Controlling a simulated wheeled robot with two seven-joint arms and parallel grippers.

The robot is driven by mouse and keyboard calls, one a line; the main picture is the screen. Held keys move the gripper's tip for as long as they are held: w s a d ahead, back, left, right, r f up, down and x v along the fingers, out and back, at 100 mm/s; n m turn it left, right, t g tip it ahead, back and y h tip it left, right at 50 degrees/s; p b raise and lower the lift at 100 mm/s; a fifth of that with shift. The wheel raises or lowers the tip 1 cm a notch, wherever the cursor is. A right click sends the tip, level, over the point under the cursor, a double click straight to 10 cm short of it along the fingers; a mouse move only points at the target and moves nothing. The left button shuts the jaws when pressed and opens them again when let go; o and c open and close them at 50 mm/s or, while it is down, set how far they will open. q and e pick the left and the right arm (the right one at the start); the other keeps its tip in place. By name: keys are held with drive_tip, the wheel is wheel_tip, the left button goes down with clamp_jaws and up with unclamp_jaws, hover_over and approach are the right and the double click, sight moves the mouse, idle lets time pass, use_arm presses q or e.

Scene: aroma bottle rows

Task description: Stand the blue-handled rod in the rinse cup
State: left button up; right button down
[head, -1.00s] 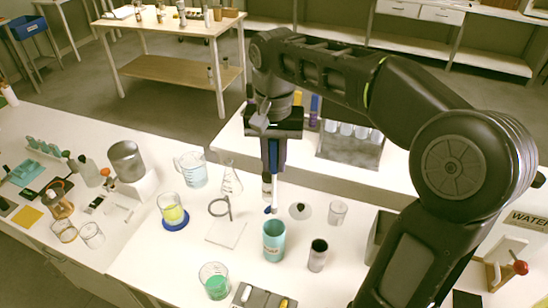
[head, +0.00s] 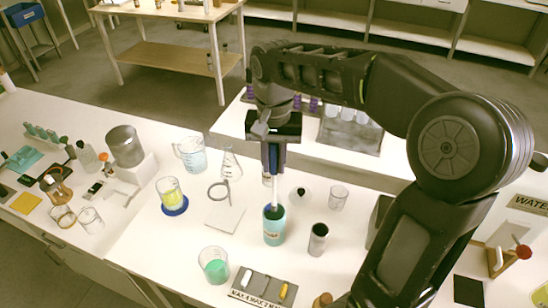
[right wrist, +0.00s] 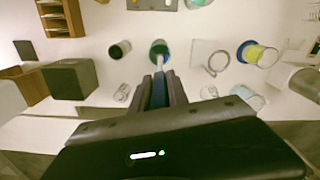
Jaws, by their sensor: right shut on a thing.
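The teal rinse cup (head: 274,232) stands upright on the white bench in the middle of the head view. It also shows in the right wrist view (right wrist: 157,55), beyond the fingertips. My right gripper (head: 275,168) is above the cup and shut on the blue-handled rod (head: 274,190). The rod hangs nearly upright, its handle mostly hidden between the fingers. Its pale shaft also shows in the right wrist view (right wrist: 161,64). The rod's lower end is at the cup's mouth; how deep it reaches is unclear. My left gripper is not in view.
A dark-topped grey jar (head: 318,239) stands close right of the cup. A beaker of green liquid (head: 213,265) and a grey tray (head: 263,288) are in front. A ring stand base (head: 223,217) is at left, and an empty glass (head: 338,196) behind right.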

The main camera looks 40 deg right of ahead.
sight(274, 173)
wheel_tip(274, 173, down, 4)
drive_tip(key=shift+r+b, duration=0.25)
drive_tip(key=shift+b, duration=0.8)
drive_tip(key=shift+f+b, duration=2.65)
drive_tip(key=shift+f, duration=0.95)
drive_tip(key=c, duration=1.2)
unclamp_jaws()
drive_tip(key=shift+r, duration=0.15)
wheel_tip(274, 173, up, 8)
drive_tip(key=shift+f+p, duration=0.2)
drive_tip(key=shift+p, duration=0.2)
